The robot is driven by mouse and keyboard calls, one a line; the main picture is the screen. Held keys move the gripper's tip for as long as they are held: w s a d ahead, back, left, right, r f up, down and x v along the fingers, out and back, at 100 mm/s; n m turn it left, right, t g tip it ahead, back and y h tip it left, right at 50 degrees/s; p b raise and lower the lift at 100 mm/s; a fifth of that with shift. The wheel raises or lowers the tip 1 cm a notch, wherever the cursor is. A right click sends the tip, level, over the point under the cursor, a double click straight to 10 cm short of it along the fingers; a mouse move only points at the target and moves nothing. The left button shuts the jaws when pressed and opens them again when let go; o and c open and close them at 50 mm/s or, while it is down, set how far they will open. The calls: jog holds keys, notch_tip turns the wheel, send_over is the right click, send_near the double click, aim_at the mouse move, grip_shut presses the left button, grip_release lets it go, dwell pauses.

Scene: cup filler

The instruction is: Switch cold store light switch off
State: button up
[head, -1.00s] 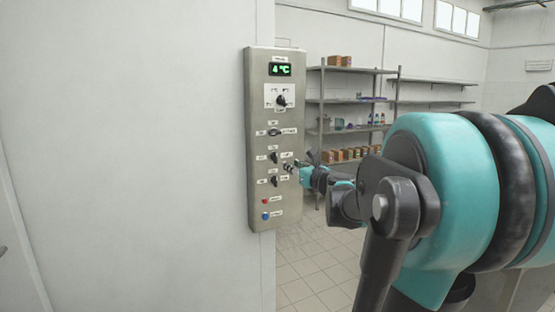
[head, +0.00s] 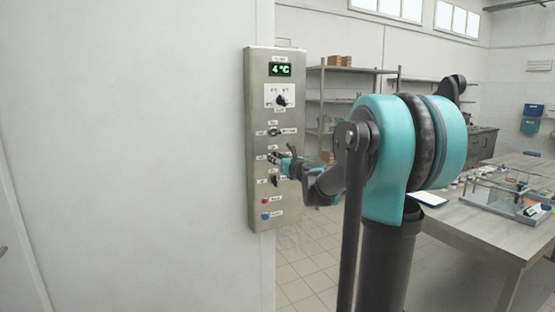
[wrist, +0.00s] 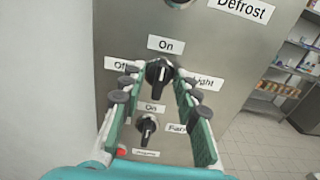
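A steel control panel (head: 262,215) is on the white wall, with several black rotary knobs. In the wrist view, the light knob (wrist: 159,73) has "On" above it, a partly covered "Off" label at its left and a partly covered label ending in "ght" at its right. Its pointer appears upright, toward "On". My gripper (wrist: 158,78) is open, its two green-sided fingers on either side of this knob. I cannot tell whether they touch it. In the head view, my gripper (head: 279,160) is at the panel's middle and partly covers the knob.
Another knob (wrist: 146,126) with its own "On" label is just below, between the fingers. The defrost knob (head: 274,132) is above, and red (head: 265,201) and blue (head: 265,216) buttons are below. A table (head: 480,235) with equipment stands at right; shelves (head: 350,70) are behind.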

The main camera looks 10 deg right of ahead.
grip_shut()
jog(key=shift+n, duration=0.3)
jog(key=shift+s+a+f+n, duration=0.1)
jog(key=shift+f+n, duration=0.05)
jog(key=shift+n, duration=4.15)
jog(key=shift+a+f+n, duration=0.1)
jog(key=shift+f+n, duration=0.05)
jog(key=shift+n, duration=4.15)
